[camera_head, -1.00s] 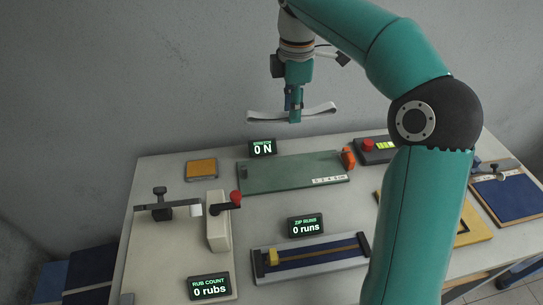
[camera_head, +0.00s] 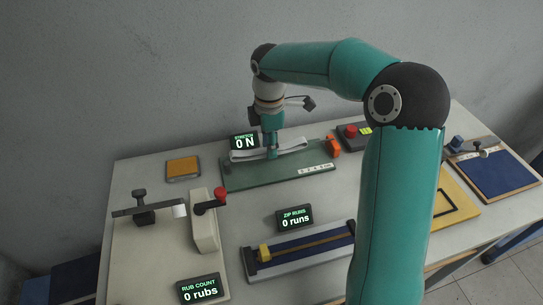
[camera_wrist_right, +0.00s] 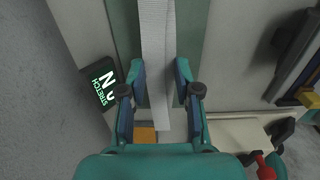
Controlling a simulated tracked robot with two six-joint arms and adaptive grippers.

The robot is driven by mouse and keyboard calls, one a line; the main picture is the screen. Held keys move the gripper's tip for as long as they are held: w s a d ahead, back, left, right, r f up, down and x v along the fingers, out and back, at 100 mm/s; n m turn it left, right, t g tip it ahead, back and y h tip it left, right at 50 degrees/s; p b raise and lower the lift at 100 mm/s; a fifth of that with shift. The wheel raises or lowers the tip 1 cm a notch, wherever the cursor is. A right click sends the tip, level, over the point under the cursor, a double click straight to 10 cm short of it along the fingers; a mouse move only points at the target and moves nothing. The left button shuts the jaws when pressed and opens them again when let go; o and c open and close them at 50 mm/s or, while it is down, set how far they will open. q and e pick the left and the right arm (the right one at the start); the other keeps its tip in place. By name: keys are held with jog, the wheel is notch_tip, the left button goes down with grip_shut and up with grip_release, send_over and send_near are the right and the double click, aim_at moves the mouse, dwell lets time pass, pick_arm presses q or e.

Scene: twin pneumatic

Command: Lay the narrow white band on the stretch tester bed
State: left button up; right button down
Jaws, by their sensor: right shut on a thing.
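The narrow white band (camera_head: 293,144) is held at its middle by my right gripper (camera_head: 271,155), which is shut on it. The band lies lengthwise over the green stretch tester bed (camera_head: 260,177), near its back edge. I cannot tell whether it touches the bed. In the right wrist view the band (camera_wrist_right: 155,40) runs between the fingers of the gripper (camera_wrist_right: 160,85), above the green bed (camera_wrist_right: 188,30). An orange clamp (camera_head: 333,146) stands at the bed's right end. My left gripper is not in view.
The stretch display (camera_head: 244,142) reads 0 N behind the bed. An orange block (camera_head: 183,168) lies to the left. The rub tester (camera_head: 203,222), with a red knob, and the zip rig (camera_head: 300,250) stand in front. A red-button box (camera_head: 354,137) is to the right.

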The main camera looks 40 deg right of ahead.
aim_at(270, 164)
jog(key=shift+f, duration=2.3)
jog(key=c, duration=0.8)
grip_release()
notch_tip(270, 164, up, 12)
jog(key=shift+r+p, duration=0.1)
jog(key=shift+p, duration=0.2)
